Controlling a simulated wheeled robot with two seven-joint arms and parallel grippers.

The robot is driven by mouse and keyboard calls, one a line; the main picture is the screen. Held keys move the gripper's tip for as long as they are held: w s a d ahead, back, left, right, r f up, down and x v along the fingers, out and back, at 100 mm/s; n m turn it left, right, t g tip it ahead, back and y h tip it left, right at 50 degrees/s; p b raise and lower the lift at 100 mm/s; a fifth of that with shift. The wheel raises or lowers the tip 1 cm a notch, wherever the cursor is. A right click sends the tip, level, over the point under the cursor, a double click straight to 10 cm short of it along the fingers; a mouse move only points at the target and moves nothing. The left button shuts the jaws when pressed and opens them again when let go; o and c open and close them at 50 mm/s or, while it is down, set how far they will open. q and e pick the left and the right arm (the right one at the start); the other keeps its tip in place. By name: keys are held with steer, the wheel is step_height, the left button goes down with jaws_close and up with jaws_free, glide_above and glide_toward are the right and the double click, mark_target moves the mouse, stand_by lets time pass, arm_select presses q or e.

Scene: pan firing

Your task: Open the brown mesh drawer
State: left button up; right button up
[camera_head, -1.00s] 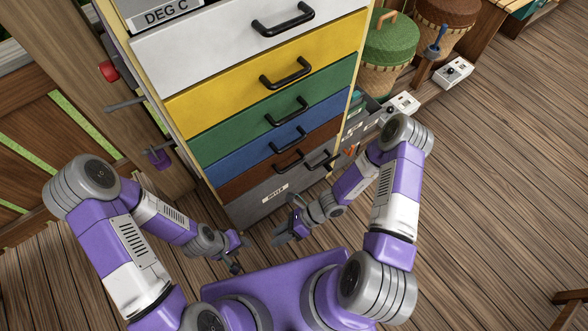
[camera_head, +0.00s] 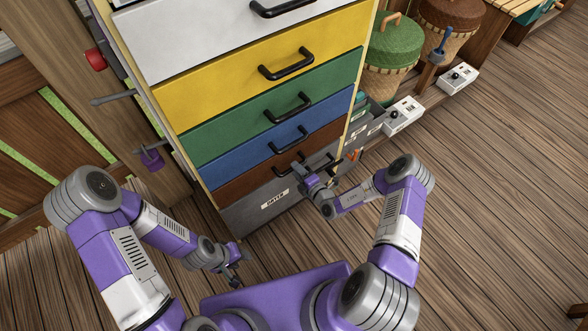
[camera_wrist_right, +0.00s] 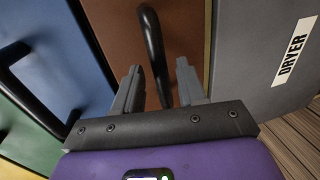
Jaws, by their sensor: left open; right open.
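The brown drawer (camera_head: 240,188) is in the cabinet, between the blue drawer and the grey drawer, and looks shut. It also shows in the right wrist view (camera_wrist_right: 118,30). Its black handle (camera_wrist_right: 152,50) stands between the open fingers of my right gripper (camera_wrist_right: 160,85), apart from both fingertips as far as I can tell. In the head view my right gripper (camera_head: 306,172) is in front of the brown drawer and hides part of it and its handle. My left gripper (camera_head: 238,268) is open and empty, low in front of the cabinet.
The yellow (camera_head: 210,92), green (camera_head: 225,130) and blue (camera_head: 232,160) drawers are above, each with a black handle. The grey drawer labelled DRYER (camera_head: 245,215) is below. Baskets and white boxes (camera_head: 403,115) stand to the right. The wooden floor at right is clear.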

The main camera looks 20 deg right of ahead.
steer(key=shift+b+x, duration=0.3)
steer(key=shift+x, duration=1)
jaws_close()
